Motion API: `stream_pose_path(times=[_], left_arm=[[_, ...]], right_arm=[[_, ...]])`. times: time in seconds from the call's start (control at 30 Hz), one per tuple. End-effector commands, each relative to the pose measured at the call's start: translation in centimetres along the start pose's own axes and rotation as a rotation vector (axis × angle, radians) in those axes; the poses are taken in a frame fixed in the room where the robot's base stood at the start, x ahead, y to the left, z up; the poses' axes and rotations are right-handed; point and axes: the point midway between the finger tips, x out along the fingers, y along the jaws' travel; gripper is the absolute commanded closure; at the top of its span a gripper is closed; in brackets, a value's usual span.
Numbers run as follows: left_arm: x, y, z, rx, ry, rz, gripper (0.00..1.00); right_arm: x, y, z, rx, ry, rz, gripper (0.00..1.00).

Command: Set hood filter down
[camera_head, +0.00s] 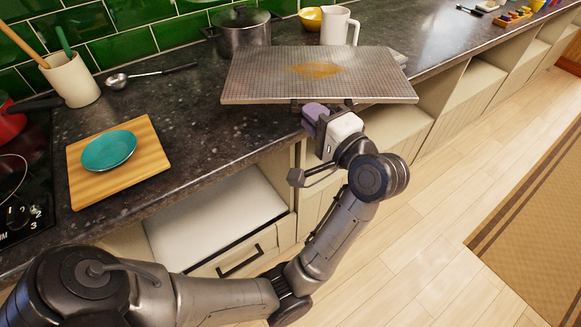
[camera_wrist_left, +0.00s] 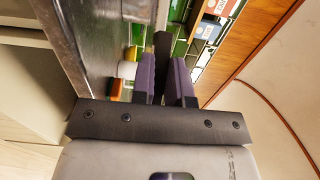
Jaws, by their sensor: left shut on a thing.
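The hood filter (camera_head: 355,82) is a flat, grey mesh panel with an orange-brown stain in its middle. In the head view it lies roughly level across the counter's front edge, and its right part covers the view of the shelves below. My left gripper (camera_head: 323,110) is shut on its near edge, from the front side. In the left wrist view a dark bar, seemingly the filter edge-on (camera_wrist_left: 162,50), stands between the purple finger pads. I cannot tell whether the panel touches the counter. My right gripper is not in view.
The dark counter (camera_head: 190,115) has bare room left of the filter. A cutting board (camera_head: 150,165) with a teal plate (camera_head: 109,150), a ladle (camera_head: 118,81) and a utensil crock (camera_head: 72,80) stand left. A pot (camera_head: 243,35), white mug (camera_head: 338,28) and yellow bowl (camera_head: 310,18) stand behind the filter.

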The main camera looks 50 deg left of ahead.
Motion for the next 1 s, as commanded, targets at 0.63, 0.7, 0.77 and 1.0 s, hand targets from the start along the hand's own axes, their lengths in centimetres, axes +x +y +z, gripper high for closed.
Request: stream_pose_path(times=[0.63, 0.7, 0.77, 1.0], left_arm=[[0.9, 4.5, 4.6, 0.002, -0.572, -0.013, 1.0], [0.8, 4.4, 4.7, 0.002, -0.585, -0.014, 1.0], [0.8, 4.4, 4.8, 0.003, -0.59, -0.014, 1.0], [0.8, 4.3, 4.8, 0.003, -0.591, -0.014, 1.0]], right_arm=[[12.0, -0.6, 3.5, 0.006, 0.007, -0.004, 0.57], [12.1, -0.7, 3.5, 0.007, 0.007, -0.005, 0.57], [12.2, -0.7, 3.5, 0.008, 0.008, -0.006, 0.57], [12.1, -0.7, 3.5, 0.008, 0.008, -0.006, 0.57]])
